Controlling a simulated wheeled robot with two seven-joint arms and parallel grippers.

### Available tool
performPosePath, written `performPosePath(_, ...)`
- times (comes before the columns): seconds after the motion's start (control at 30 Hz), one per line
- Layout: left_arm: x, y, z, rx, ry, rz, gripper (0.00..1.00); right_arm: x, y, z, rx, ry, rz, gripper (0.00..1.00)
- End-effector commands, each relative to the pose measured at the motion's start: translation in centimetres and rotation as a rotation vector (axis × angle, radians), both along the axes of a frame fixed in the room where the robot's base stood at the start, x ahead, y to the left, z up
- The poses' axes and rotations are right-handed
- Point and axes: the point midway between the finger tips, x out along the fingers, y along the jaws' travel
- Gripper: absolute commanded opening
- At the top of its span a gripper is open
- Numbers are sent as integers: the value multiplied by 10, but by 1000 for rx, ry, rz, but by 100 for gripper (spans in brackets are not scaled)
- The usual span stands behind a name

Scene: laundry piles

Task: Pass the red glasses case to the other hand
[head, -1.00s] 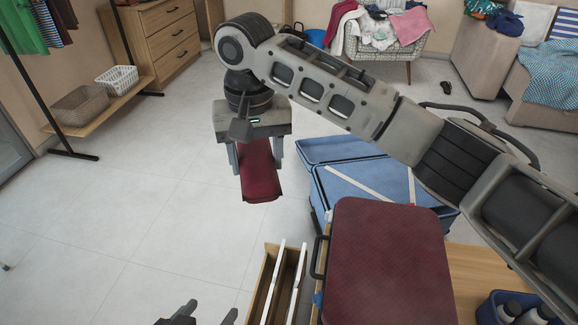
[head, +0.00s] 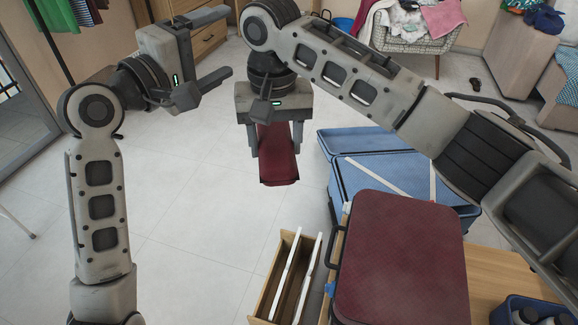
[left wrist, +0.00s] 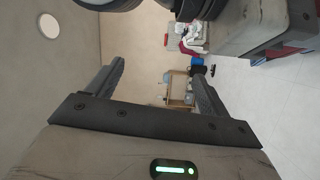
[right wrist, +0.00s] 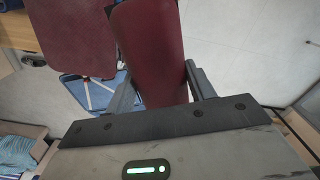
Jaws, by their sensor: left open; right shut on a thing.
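The red glasses case (head: 278,165) hangs in the air in my right gripper (head: 275,145), its free end pointing down and toward me. In the right wrist view the case (right wrist: 152,55) lies between both fingers (right wrist: 157,88), which are shut on it. My left gripper (head: 230,42) is raised at the upper left of the head view, its fingers apart, pointing right toward my right wrist. It is apart from the case.
A dark red suitcase (head: 400,260) lies on a wooden top at the lower right. Beside it are an open wooden drawer (head: 262,305) with white dividers and blue cases (head: 385,185). A blue box (head: 500,312) holds bottles.

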Motion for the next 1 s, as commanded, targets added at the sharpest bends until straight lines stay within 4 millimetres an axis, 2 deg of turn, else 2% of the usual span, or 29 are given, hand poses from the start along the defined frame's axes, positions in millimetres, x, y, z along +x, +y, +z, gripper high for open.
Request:
performPosePath(0.03,-3,-3,35,-67,-18,-43,80,0,0,0,0,0,0,29)
performPosePath(0.2,-31,-16,132,-258,-19,-230,80,0,0,0,0,0,0,29)
performPosePath(0.3,-62,-33,181,-305,-7,-369,80,0,0,0,0,0,0,29)
performPosePath(0.37,-84,-51,203,-289,9,-453,80,0,0,0,0,0,0,29)
performPosePath(0.43,-112,-80,215,-217,40,-540,80,0,0,0,0,0,0,29)
performPosePath(0.5,-137,-114,213,-101,80,-598,80,0,0,0,0,0,0,29)
performPosePath(0.57,-156,-143,202,19,115,-627,80,0,0,0,0,0,0,29)
performPosePath(0.6,-168,-160,190,104,138,-638,80,0,0,0,0,0,0,29)
performPosePath(0.7,-192,-193,155,315,190,-634,80,0,0,0,0,-1,0,29)
performPosePath(0.83,-211,-215,100,589,248,-573,80,0,0,0,0,0,0,29)
performPosePath(0.93,-217,-216,56,793,289,-487,80,0,0,0,0,0,0,29)
performPosePath(1.0,-217,-208,27,929,313,-408,80,0,0,0,0,0,0,29)
